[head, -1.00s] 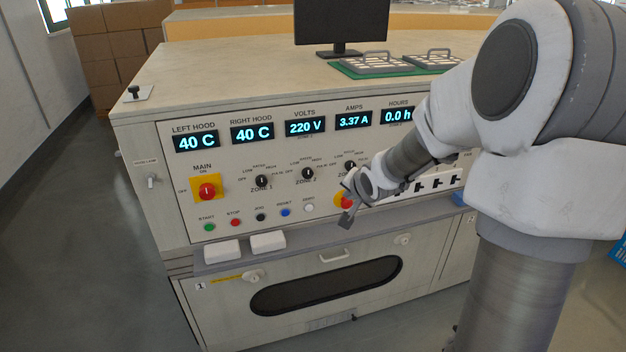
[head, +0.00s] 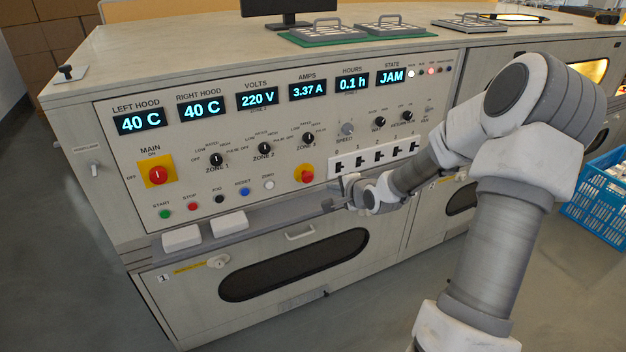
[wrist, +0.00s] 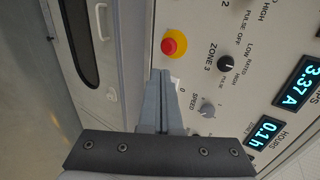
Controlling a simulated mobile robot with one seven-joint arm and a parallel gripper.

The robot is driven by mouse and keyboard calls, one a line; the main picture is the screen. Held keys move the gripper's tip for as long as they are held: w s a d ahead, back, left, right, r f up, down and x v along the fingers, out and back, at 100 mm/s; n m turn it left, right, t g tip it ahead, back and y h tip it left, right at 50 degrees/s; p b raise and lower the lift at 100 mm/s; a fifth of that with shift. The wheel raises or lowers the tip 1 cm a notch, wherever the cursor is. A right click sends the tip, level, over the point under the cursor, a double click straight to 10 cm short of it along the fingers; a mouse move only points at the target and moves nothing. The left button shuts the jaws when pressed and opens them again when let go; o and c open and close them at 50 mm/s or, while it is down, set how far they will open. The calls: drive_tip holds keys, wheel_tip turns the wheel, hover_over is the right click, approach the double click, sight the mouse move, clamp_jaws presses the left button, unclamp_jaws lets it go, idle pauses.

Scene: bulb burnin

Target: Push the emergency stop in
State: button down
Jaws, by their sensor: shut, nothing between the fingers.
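The emergency stop (head: 306,174) is a red mushroom button on a yellow base, low on the panel under the ZONE 3 knob. In the wrist view the red button (wrist: 173,43) shows just beyond and slightly right of my fingertips, on its yellow ring. My gripper (head: 333,204) is shut and empty, to the lower right of the button in the head view. In the wrist view the shut fingers (wrist: 160,74) appear apart from the button. The exact gap in depth, and whether the button is pushed in, I cannot tell.
The yellow-plated MAIN switch (head: 157,174) is at the panel's left. A row of slotted switches (head: 376,156) is right of the stop. Small coloured buttons (head: 217,198) and a ledge with white blocks (head: 229,222) lie lower left. The STATE display (head: 391,77) reads JAM.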

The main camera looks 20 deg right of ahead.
drive_tip(key=b, duration=0.3)
approach(309, 178)
wheel_tip(309, 178, down, 3)
drive_tip(key=w, duration=0.2)
drive_tip(key=w+b, duration=0.1)
drive_tip(key=w, duration=0.1)
drive_tip(key=shift+w+a+f, duration=0.1)
drive_tip(key=shift+f, duration=0.05)
drive_tip(key=shift+w, duration=0.6)
